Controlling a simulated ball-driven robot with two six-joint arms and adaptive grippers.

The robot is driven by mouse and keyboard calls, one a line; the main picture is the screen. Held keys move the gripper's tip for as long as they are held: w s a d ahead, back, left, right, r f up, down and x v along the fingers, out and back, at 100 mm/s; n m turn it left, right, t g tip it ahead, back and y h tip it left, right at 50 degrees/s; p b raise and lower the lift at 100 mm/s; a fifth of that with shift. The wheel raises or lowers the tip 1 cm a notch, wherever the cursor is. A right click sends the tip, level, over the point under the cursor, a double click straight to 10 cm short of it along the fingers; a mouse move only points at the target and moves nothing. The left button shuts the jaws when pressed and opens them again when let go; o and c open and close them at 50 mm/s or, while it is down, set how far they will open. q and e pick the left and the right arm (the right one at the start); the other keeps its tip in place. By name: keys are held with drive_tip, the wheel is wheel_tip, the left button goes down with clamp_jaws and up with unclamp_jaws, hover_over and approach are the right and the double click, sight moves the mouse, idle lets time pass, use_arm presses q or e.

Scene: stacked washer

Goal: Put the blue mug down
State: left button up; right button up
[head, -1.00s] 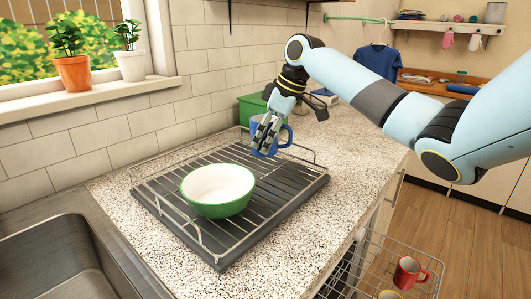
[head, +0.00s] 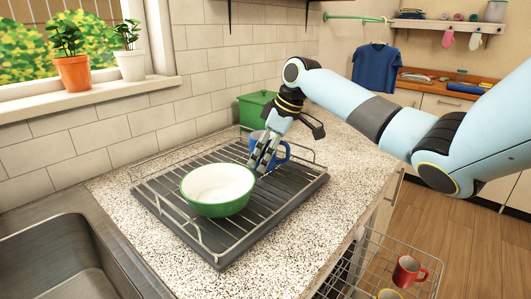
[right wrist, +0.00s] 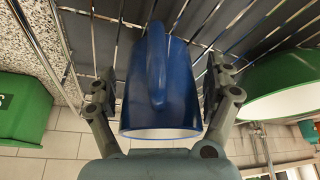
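The blue mug (head: 281,152) is at the back right part of the wire dish rack (head: 302,178), low against its wires. My right gripper (head: 262,163) is down around it and hides part of it. In the right wrist view the mug (right wrist: 160,85) is between the two fingers, its pale rim towards the palm and its handle facing the camera. Both fingers (right wrist: 160,92) stand apart from its sides, with narrow gaps, so the gripper looks open. My left gripper is not in view.
A green and white bowl (head: 218,189) sits on the rack just left of the mug. A green lidded box (head: 254,108) stands behind. The speckled counter is clear at right. A red mug (head: 408,270) is in the wire basket below.

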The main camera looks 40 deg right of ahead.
drive_tip(key=v, duration=1.2)
drive_tip(key=shift+d+r, duration=0.1)
drive_tip(key=shift+r, duration=0.05)
